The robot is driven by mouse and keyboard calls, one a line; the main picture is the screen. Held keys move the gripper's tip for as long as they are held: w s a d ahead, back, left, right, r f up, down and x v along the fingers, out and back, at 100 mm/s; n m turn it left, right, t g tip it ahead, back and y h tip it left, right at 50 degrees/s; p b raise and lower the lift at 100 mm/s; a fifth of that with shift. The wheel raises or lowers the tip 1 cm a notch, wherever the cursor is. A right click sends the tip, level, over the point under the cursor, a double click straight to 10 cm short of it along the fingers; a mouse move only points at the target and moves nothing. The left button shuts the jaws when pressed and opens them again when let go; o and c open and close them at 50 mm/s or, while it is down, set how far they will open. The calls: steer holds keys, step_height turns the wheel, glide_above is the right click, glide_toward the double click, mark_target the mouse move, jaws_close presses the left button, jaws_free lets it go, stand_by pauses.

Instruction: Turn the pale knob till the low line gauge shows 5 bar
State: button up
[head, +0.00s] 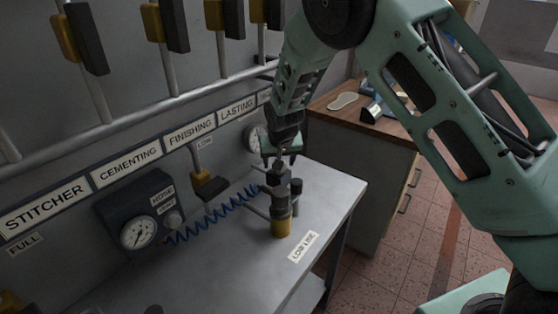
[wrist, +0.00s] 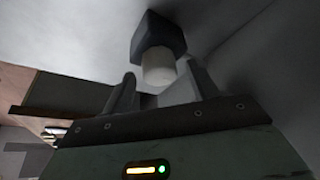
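The pale knob (wrist: 158,67) is a short whitish cylinder on a dark block (wrist: 158,36) in the wrist view. My gripper (wrist: 160,80) is open, with a finger on either side of the knob and visible gaps between. In the head view my gripper (head: 281,160) points down just above a dark regulator with a yellow bowl (head: 281,226), behind a "LOW LINE" label (head: 303,247). The knob cannot be made out there. A round white gauge (head: 254,139) on the wall is partly hidden by my wrist; its reading cannot be told.
A dark box with another gauge (head: 138,233), labelled "HOSE", stands at the left, and a coiled blue hose (head: 215,215) runs from it. A yellow-handled lever (head: 208,185) hangs behind the bench (head: 335,190). A wooden-topped cabinet (head: 335,112) stands beyond. The bench front is clear.

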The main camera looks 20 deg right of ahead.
steer(key=b+v, duration=0.2)
steer(key=v, duration=1.5)
steer(key=shift+r, duration=0.2)
steer(key=shift+s+a, duration=0.1)
steer(key=s+a+f+n+g, duration=0.1)
steer(key=s+n, duration=0.2)
steer(key=s, duration=0.8)
steer(key=s+a+f+n+g, duration=0.1)
steer(key=s+a+n+g, duration=0.1)
steer(key=s, duration=1)
steer(key=s+a+f+n+g+y, duration=0.1)
steer(key=s+n, duration=0.3)
steer(key=s, duration=0.8)
steer(key=shift+s+a+f+n, duration=0.2)
steer(key=shift+a+f+n, duration=0.1)
steer(key=shift+a+f, duration=0.3)
